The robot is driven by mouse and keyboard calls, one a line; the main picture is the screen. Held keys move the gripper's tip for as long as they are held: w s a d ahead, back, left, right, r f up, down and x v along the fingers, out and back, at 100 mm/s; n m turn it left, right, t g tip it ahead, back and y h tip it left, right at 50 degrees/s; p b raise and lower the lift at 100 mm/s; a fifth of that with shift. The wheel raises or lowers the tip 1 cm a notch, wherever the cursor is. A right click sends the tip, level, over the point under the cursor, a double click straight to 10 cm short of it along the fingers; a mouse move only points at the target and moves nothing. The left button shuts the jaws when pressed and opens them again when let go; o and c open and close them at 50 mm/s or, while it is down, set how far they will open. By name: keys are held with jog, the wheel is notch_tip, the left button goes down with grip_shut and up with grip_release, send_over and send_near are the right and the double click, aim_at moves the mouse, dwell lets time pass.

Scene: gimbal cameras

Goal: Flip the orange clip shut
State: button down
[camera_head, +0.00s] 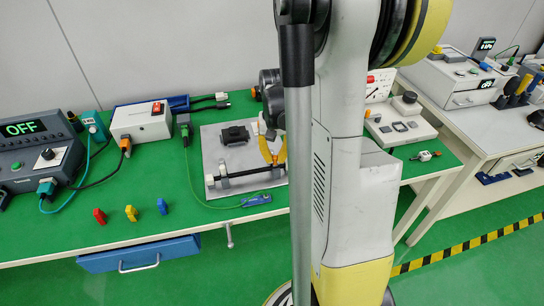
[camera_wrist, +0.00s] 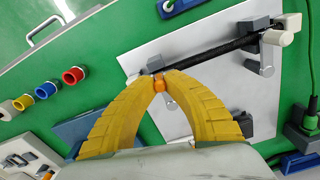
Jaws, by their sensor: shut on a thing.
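The orange clip (camera_wrist: 159,85) shows in the wrist view as a small orange piece between the tips of my yellow fingers. My gripper (camera_wrist: 158,79) is shut on it, beside one end of a black rod (camera_wrist: 205,50). The fingers hide part of the clip, and I cannot tell whether it stands open or closed. In the head view my gripper (camera_head: 273,163) is low over the grey plate (camera_head: 222,153), close to the black rod (camera_head: 247,174). The clip cannot be made out clearly there.
Red (camera_head: 99,215), yellow (camera_head: 131,212) and blue (camera_head: 162,206) plugs stand at the front of the green bench. A dark block (camera_head: 235,134) sits at the back of the plate. A green cable (camera_head: 205,198) runs along its left side. Powered boxes (camera_head: 40,155) stand at left.

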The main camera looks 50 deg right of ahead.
aim_at(275, 157)
jog(key=c, duration=1.4)
grip_release()
jog(key=shift+s+d, duration=0.1)
jog(key=shift+r, duration=0.15)
notch_tip(275, 157, up, 12)
